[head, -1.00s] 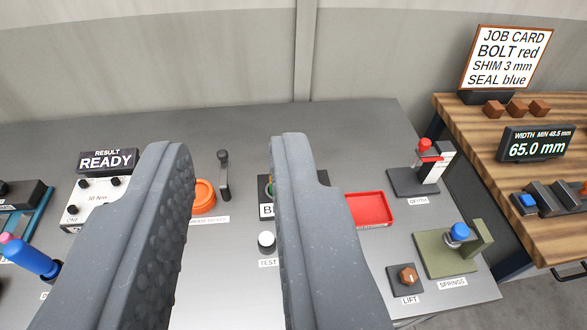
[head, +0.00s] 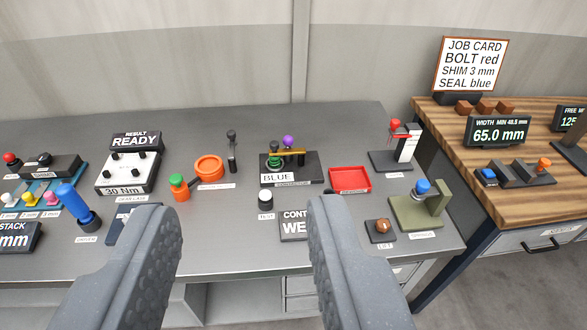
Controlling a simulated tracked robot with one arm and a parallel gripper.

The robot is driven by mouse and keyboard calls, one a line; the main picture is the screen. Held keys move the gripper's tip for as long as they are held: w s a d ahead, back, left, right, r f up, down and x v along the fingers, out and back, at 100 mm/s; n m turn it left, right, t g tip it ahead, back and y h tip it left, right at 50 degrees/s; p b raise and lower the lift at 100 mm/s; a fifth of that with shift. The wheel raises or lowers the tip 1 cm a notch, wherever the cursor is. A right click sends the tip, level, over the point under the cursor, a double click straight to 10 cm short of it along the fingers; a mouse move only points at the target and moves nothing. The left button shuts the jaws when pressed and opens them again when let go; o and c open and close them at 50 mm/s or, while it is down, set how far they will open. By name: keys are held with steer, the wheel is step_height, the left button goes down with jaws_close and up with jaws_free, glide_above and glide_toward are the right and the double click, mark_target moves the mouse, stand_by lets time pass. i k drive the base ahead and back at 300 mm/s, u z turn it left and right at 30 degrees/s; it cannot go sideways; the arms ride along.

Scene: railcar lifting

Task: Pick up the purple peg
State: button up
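A small purple knob (head: 288,142), which looks like the top of the purple peg, shows at the back of the bench's middle. It stands at a black base (head: 310,165) with a BLUE label, behind a brass-coloured bar (head: 289,153). Its lower part is hidden. A green piece (head: 275,155) stands to its left on the same base. My gripper (head: 240,208) is open and empty, its two grey fingers wide apart in the foreground. The purple knob lies beyond the fingertips and not between them in depth.
A red tray (head: 349,180) is right of the base; an orange ring (head: 208,168) and an upright dark lever (head: 232,150) are left. A white button (head: 265,198) and a dark sign (head: 294,226) stand nearer me. A wooden table (head: 500,195) is at right.

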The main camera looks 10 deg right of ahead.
mark_target(288, 141)
steer(key=u, duration=0.1)
steer(key=k, duration=0.35)
steer(key=z, duration=0.5)
steer(key=i, duration=1.25)
steer(key=u, duration=0.3)
steer(key=i, duration=0.75)
steer(key=u, duration=0.5)
